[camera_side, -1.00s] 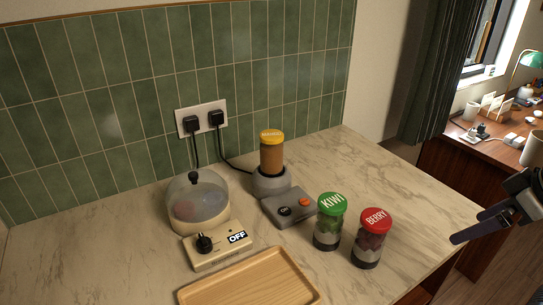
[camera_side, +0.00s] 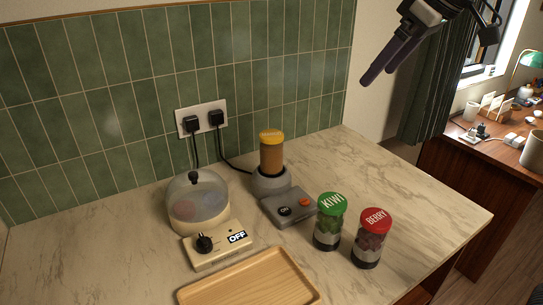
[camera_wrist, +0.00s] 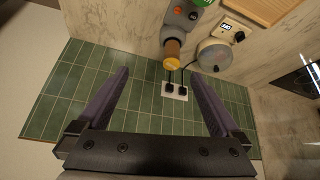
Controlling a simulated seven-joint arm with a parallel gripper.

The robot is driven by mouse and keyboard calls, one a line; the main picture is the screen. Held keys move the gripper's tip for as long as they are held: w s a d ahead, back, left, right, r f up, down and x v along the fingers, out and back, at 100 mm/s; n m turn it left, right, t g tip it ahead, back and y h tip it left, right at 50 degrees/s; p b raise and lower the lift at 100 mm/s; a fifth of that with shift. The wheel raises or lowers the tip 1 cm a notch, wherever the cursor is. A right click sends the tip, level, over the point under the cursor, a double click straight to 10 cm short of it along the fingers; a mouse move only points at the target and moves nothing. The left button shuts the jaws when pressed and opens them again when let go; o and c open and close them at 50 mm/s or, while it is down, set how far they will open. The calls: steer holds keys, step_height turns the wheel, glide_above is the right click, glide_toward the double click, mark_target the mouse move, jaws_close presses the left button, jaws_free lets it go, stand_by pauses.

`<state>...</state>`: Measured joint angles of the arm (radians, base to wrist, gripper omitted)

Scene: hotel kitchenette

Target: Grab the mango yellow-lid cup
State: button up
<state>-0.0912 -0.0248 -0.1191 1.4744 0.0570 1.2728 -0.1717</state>
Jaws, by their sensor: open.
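The mango cup (camera_side: 271,156) has a yellow lid and orange-brown contents. It stands upright on the round grey blender base (camera_side: 271,182) near the tiled wall. In the wrist view the mango cup (camera_wrist: 173,54) shows lid toward me, ahead of and between my finger lines. My gripper (camera_side: 377,72) is raised high at the upper right in the side view, empty and well apart from the cup. In the wrist view my gripper (camera_wrist: 160,88) has its two fingers spread wide, with nothing between them.
A green-lid kiwi cup (camera_side: 329,222) and a red-lid berry cup (camera_side: 371,238) stand at the right. A domed cooker (camera_side: 199,205) reading OFF is left of the blender. A wooden tray (camera_side: 185,297) lies in front. Cords run to the wall outlet (camera_side: 202,118).

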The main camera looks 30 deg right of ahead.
steer(key=w+a, duration=0.3)
steer(key=w, duration=0.4)
steer(key=n, duration=0.1)
glide_toward(273, 135)
steer(key=w+f+g, duration=0.1)
steer(key=f, duration=0.1)
steer(key=w+f+g, duration=0.1)
steer(key=w+f, duration=0.1)
steer(key=shift+w+a+f, duration=0.15)
steer(key=shift+w+f, duration=0.15)
steer(key=shift+y, duration=0.3)
steer(key=shift+x, duration=3)
steer(key=shift+s, duration=0.1)
steer(key=shift+r, duration=0.15)
jaws_close()
